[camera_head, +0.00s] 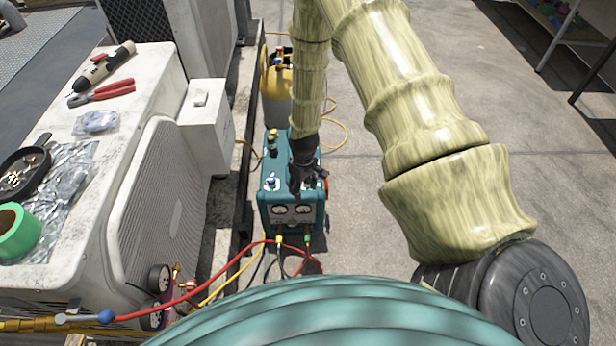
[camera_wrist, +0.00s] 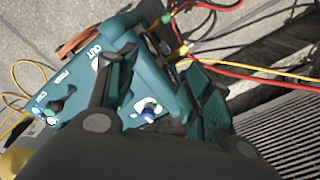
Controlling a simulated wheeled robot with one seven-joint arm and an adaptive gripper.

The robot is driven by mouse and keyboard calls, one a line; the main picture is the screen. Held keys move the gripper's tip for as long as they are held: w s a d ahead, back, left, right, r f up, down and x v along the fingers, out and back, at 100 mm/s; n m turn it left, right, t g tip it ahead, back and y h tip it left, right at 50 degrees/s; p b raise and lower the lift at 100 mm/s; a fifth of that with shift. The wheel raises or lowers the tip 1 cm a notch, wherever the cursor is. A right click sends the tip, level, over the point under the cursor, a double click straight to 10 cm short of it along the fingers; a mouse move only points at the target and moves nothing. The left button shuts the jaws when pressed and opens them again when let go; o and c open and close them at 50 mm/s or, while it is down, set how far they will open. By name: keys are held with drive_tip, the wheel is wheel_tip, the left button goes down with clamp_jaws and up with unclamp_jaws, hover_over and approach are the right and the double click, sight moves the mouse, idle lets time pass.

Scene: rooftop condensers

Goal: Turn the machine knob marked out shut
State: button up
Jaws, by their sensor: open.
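The teal machine (camera_head: 292,212) stands on the ground with two round gauges on its front. My gripper (camera_head: 300,185) is over the right part of its top. In the wrist view my gripper (camera_wrist: 160,76) is open, its two dark fingers spread above the machine (camera_wrist: 150,75). The OUT label (camera_wrist: 95,52) shows beside the left finger, and that finger partly covers a pale spot next to it. The knob marked out is not clearly seen. A blue and white knob (camera_wrist: 150,112) shows between the fingers, lower down; it also shows at the left in the head view (camera_head: 270,184).
Red and yellow hoses (camera_head: 245,262) run from the machine's front to gauges by the white condenser (camera_head: 150,190) at left. A yellow cylinder (camera_head: 278,95) stands behind the machine. Pliers (camera_head: 103,93) and green tape (camera_head: 18,232) lie on the condenser. Ground to the right is clear.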

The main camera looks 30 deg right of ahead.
drive_tip(key=w+d+r+b, duration=0.1)
drive_tip(key=w+d+b, duration=0.2)
drive_tip(key=w+d, duration=0.55)
drive_tip(key=shift+n, duration=0.3)
drive_tip(key=f, duration=0.3)
drive_tip(key=f+b, duration=0.1)
drive_tip(key=f, duration=0.3)
drive_tip(key=a+f+b, duration=0.1)
drive_tip(key=f, duration=0.2)
drive_tip(key=shift+f, duration=0.25)
drive_tip(key=shift+c, duration=0.2)
drive_tip(key=c, duration=1)
